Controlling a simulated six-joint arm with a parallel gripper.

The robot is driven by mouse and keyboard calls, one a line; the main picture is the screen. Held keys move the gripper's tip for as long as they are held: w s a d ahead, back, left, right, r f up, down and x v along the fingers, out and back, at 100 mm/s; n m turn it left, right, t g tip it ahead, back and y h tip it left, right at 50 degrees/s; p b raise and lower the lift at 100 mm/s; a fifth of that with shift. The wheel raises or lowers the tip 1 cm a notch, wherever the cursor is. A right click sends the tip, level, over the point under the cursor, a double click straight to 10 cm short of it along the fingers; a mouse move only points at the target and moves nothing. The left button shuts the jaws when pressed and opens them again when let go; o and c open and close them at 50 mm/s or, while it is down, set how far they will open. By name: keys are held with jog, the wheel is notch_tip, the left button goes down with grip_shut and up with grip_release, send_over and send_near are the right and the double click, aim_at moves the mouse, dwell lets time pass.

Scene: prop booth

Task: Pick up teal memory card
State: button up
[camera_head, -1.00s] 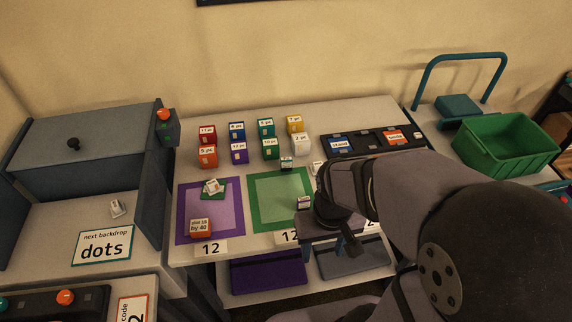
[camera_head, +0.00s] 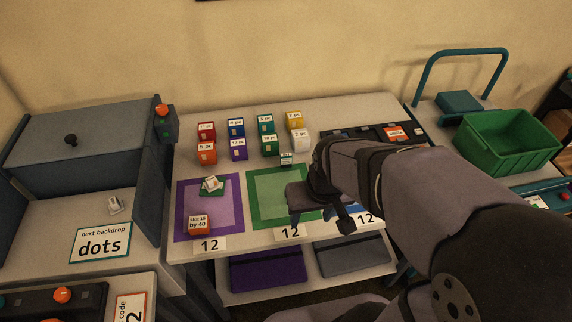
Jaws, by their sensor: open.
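A small dark teal piece with a white label (camera_head: 286,160) stands behind the green mat (camera_head: 262,183); it may be the teal memory card, but it is too small to be sure. A teal box (camera_head: 266,125) stands in the back row of boxes, its label too small to read surely. My gripper (camera_head: 296,198) is over the right part of the green mat, in front of and apart from the small teal piece. It is open and I see nothing held in it, though the fingertips are hard to make out. My arm hides most of the blue mat (camera_head: 352,212).
Several coloured boxes stand at the back, including a green box (camera_head: 269,146) and a white box (camera_head: 300,140). The purple mat (camera_head: 224,222) bears a small green-and-white stack (camera_head: 212,185) and an orange box (camera_head: 198,224). A black tray (camera_head: 366,134) and green crate (camera_head: 508,142) are right.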

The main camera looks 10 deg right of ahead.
jog(key=w+t+h+b, duration=0.1)
jog(key=w+t+b, duration=0.65)
jog(key=w, duration=1.35)
jog(key=m+t+p, duration=0.1)
jog(key=t+p, duration=0.2)
jog(key=t, duration=0.1)
send_near(286, 158)
jog(key=w, duration=0.2)
jog(key=shift+w+d+g, duration=0.25)
jog(key=shift+w+d, duration=0.05)
jog(key=shift+w, duration=0.1)
jog(key=shift+f, duration=0.65)
jog(key=shift+x, duration=1.05)
jog(key=shift+r+p+x, duration=0.1)
jog(key=shift+p+x, duration=0.25)
jog(key=shift+x, duration=0.5)
jog(key=shift+r+p+x, duration=0.15)
jog(key=shift+p+x, duration=0.2)
jog(key=shift+x, duration=1.5)
jog(key=shift+a, duration=0.15)
jog(key=shift+c, duration=0.4)
